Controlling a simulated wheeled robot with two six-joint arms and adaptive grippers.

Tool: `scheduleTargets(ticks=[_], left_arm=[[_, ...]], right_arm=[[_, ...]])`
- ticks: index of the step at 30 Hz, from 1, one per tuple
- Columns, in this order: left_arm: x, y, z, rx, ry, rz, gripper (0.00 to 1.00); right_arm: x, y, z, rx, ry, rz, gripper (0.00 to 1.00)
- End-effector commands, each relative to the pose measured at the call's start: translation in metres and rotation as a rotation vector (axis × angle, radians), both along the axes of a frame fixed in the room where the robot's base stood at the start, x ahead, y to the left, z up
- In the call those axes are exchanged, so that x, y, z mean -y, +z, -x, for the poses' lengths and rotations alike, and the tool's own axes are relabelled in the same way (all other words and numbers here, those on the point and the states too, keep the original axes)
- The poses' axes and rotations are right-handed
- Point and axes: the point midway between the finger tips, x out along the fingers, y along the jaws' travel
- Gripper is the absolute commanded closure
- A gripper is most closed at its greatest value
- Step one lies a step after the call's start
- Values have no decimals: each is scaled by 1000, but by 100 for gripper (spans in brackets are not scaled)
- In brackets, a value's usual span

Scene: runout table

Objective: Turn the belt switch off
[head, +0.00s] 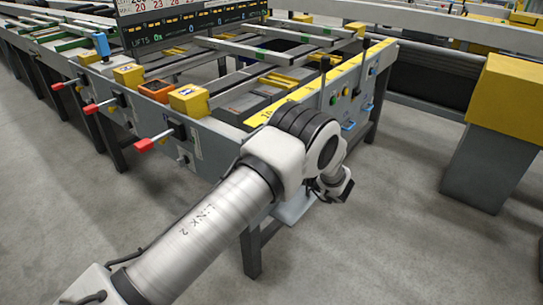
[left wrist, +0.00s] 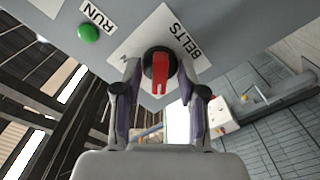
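The belt switch (left wrist: 160,72) is a red bar knob on a round black base, on a white plate (left wrist: 187,34) marked BELTS in the left wrist view. The red bar runs up and down in that picture. Part of another marking left of the knob is covered, so the full wording cannot be read. My left gripper (head: 338,190) is at the table's near corner in the head view. Its two fingers stand apart, one on each side of the knob; I cannot tell whether they touch it. The switch is hidden in the head view. My right gripper is not visible.
A green button (left wrist: 88,33) marked RUN sits beside the switch plate. Several red-handled levers (head: 153,142) stick out along the table's (head: 215,138) left side. A yellow-topped grey post (head: 490,155) stands to the right. Grey floor (head: 400,235) is clear in front.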

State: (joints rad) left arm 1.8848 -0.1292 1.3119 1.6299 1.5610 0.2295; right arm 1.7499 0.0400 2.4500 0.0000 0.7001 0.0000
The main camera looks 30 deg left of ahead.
Motion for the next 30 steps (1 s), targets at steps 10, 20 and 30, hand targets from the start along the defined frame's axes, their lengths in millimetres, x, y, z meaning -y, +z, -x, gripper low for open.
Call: scheduleTargets(ticks=[10, 20, 30], left_arm=[[43, 0, 2, 0, -5, -2, 59], [114, 0, 8, 1, -1, 0, 59], [120, 0, 9, 0, 0, 0, 59]], right_arm=[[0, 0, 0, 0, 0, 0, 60], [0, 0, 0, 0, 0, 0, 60], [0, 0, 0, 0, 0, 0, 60]])
